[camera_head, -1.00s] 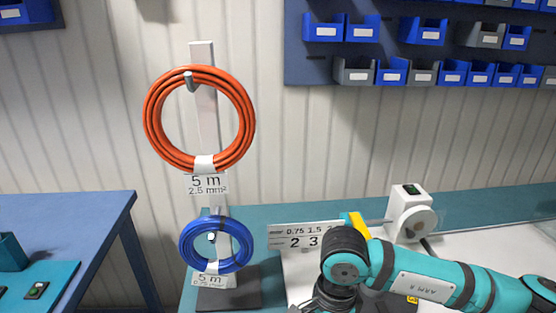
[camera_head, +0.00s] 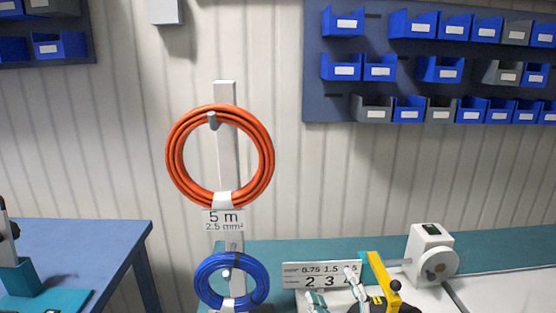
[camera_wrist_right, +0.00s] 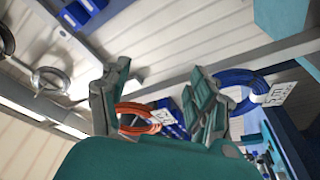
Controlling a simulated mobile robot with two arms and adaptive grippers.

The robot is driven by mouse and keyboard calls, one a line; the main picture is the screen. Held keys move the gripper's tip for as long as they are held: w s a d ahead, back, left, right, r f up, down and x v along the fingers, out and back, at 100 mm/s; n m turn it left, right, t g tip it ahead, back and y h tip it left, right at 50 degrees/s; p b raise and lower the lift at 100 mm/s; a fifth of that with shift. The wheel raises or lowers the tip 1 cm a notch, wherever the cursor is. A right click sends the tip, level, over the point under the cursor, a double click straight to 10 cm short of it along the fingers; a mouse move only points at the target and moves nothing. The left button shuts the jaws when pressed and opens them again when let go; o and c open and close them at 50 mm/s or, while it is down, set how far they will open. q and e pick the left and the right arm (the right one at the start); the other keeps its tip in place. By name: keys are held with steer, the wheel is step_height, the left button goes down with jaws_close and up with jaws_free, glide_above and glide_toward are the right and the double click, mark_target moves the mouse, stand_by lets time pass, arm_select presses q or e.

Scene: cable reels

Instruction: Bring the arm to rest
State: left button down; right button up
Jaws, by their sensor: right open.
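My right gripper (camera_head: 336,292) shows at the bottom edge of the head view, with its fingertips pointing up in front of the number sign. It is open, and the rest of that arm is below the frame. In the right wrist view the two teal-grey fingers (camera_wrist_right: 160,105) stand apart with nothing held between them. The orange cable coil (camera_wrist_right: 140,118) shows in the gap, beyond the fingers. The blue coil (camera_wrist_right: 238,88) shows to the right of them. My left gripper is not in view.
The orange coil (camera_head: 222,197) and blue coil (camera_head: 204,284) hang on a grey post. A sign with numbers (camera_head: 300,269), a yellow tool (camera_head: 374,272) and a white device (camera_head: 428,242) are on the right-hand bench. Bins (camera_head: 440,69) hang on the wall. A blue table (camera_head: 90,240) is left.

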steer(key=s+d+f+m+g+h, duration=0.1)
steer(key=s+d+f+m+g, duration=0.1)
steer(key=f, duration=0.5)
steer(key=s+d+f+m+g+h, duration=0.2)
steer(key=s+d+f+m+g, duration=0.1)
steer(key=f, duration=0.5)
steer(key=s+d+f+m+g+h, duration=0.2)
steer(key=s+d+f+m+g, duration=0.1)
steer(key=s+f+g, duration=0.3)
steer(key=shift+s+d+f, duration=0.75)
steer(key=shift+d+f, duration=0.1)
steer(key=shift+f, duration=0.15)
steer(key=s+f+m+g, duration=0.2)
steer(key=s+f+g, duration=0.35)
steer(key=s, duration=0.45)
step_height(320, 180, down, 24)
steer(key=s+f, duration=0.1)
steer(key=s+d+f+g, duration=0.1)
steer(key=s+d+f, duration=0.1)
steer(key=s+f, duration=0.6)
steer(key=s+d+f+g, duration=0.1)
steer(key=s+f, duration=0.7)
steer(key=s, duration=0.1)
steer(key=shift+d+f+n, duration=0.3)
steer(key=shift+d+f, duration=0.1)
